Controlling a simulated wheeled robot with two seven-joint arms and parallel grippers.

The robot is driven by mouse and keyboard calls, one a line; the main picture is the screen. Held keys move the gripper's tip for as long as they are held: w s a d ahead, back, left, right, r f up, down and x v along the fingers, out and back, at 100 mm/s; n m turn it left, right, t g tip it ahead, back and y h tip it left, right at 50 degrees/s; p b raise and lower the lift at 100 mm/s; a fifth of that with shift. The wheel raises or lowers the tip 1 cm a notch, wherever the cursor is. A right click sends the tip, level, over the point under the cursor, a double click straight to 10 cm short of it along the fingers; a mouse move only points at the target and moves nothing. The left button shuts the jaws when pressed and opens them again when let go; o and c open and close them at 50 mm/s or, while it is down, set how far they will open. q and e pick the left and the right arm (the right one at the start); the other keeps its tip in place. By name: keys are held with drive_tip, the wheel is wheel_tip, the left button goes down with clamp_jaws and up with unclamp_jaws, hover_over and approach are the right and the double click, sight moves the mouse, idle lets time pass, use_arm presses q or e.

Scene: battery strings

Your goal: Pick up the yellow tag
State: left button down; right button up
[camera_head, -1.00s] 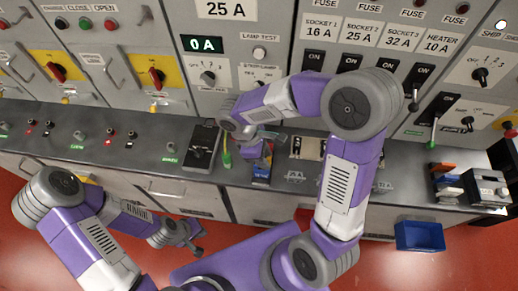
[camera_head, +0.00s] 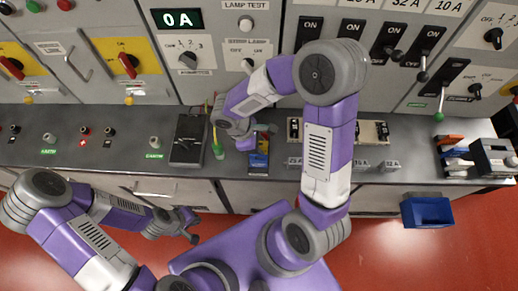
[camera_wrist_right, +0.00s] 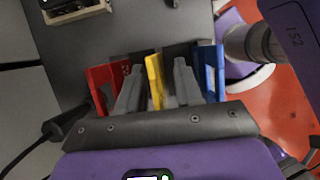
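In the right wrist view, the yellow tag (camera_wrist_right: 154,82) stands upright between the two grey fingers of my right gripper (camera_wrist_right: 158,88). The fingers are apart, one on each side of the tag, with a narrow gap showing on the right side. A red tag (camera_wrist_right: 104,88) stands left of the fingers and a blue tag (camera_wrist_right: 210,72) right of them. In the head view, my right gripper (camera_head: 248,140) is at the tag rack on the counter, where blue (camera_head: 259,160) shows and the yellow tag is hard to make out. My left gripper (camera_head: 188,225) hangs empty before the counter.
A dark meter box (camera_head: 188,140) stands on the counter (camera_head: 80,155) left of my right gripper, with a green-tipped probe (camera_head: 218,150) between. Fuse holders (camera_head: 372,132) lie to the right. A blue bin (camera_head: 427,211) is at the lower right. Switch panels rise behind.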

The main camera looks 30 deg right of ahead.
drive_tip(key=shift+f, duration=0.1)
clamp_jaws()
idle(0.3)
wheel_tip(320, 180, up, 10)
drive_tip(key=shift+p, duration=1.1)
